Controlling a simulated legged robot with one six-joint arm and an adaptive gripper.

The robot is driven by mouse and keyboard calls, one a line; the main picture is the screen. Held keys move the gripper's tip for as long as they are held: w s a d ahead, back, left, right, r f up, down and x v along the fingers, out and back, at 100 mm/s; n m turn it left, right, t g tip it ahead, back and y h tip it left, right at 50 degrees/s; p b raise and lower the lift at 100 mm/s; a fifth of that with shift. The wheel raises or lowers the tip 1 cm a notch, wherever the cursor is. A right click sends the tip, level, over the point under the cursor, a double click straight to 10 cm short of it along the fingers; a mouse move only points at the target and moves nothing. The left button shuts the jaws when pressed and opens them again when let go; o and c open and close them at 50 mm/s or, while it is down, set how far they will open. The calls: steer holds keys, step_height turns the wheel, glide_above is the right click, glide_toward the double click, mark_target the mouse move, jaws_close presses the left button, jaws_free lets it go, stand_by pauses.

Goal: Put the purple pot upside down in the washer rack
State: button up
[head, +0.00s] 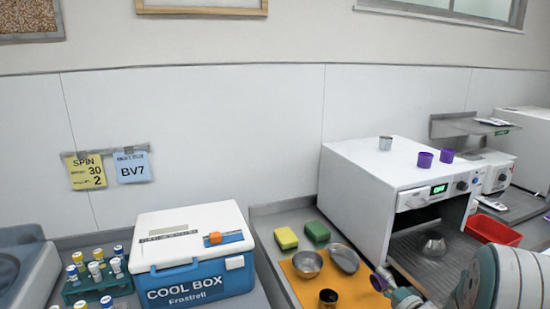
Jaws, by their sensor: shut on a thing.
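My gripper (386,278) is at the bottom right, in front of the open washer. It is shut on a purple pot (377,283), of which only a small part shows beside the fingers; I cannot tell which way up it is. Two other purple pots (425,160) (447,155) stand on top of the white washer (375,180). The washer's front is open, with a ridged rack floor (405,250) inside. A metal vessel (433,244) sits on it, wider at the bottom. My arm hides part of the rack.
A silver cup (385,143) stands on the washer. An orange mat (350,290) left of the gripper carries metal bowls (307,264) and a dark cup (328,298). Two sponges (286,238) lie behind it. A red tray (493,230) is right; a cool box (190,262) is left.

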mark_target(376, 306)
steer(key=n, duration=0.7)
steer(key=shift+n, duration=0.4)
steer(key=n, duration=0.8)
steer(key=shift+f, duration=3.85)
steer(key=o, duration=1)
steer(key=shift+c, duration=0.2)
